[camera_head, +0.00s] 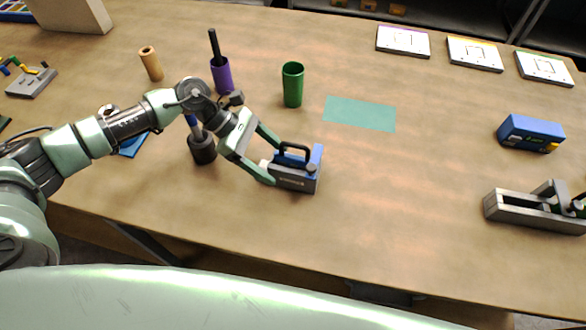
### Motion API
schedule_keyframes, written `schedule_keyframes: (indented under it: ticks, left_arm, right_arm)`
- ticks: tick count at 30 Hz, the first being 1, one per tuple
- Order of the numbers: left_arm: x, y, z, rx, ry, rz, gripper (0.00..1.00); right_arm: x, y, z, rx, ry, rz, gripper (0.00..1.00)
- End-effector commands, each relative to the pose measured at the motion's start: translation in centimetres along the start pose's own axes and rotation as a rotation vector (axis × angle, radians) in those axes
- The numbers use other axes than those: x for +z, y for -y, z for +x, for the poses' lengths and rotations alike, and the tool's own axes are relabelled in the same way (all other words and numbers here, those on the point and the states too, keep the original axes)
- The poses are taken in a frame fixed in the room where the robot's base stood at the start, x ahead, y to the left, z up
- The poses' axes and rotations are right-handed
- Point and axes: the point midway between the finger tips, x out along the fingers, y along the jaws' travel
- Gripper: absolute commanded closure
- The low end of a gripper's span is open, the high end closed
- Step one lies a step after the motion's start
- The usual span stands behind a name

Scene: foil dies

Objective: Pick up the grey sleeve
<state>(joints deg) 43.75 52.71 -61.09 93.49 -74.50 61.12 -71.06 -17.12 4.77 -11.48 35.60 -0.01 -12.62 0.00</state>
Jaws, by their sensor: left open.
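A dark grey sleeve (203,149) stands upright on the table, below and partly behind my left forearm. A blue-handled piece sticks up out of it, partly hidden by the arm. My left gripper (272,158) is to the right of the sleeve, open. Its two fingers reach the left end of a grey and blue block (296,181) with a black handle; I cannot tell whether they touch it. My right gripper is not in view.
A purple sleeve (221,77) with a black rod, a tan sleeve (151,64) and a green cup (292,86) stand behind the arm. A teal mat (360,114) lies bare. A blue box (530,133) and grey device (530,211) are at right. The front middle table is clear.

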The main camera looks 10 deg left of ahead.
Motion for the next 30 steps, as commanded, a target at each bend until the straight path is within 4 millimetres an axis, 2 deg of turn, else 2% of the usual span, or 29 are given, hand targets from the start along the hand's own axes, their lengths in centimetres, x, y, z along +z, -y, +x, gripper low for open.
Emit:
schedule_keyframes:
  ticks: [4,10,13,17,23,30]
  left_arm:
    - [0.3,-0.1,1.6,-0.002,0.002,-0.002,0.24]
    - [0.8,-0.8,4.3,-0.003,0.003,-0.002,0.24]
    - [0.5,-0.7,5.8,-0.002,0.003,-0.002,0.24]
    - [0.4,-0.8,6.6,0.000,0.003,-0.003,0.24]
    - [0.3,-0.8,6.7,0.001,0.003,-0.002,0.24]
    - [0.3,-0.8,6.6,0.001,0.003,-0.002,0.90]
  right_arm:
    - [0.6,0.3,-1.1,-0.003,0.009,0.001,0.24]
    - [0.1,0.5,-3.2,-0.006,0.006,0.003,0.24]
    - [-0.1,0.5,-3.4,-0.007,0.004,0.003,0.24]
    - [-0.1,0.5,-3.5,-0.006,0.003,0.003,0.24]
    - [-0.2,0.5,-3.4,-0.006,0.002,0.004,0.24]
    - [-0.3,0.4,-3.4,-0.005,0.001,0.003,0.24]
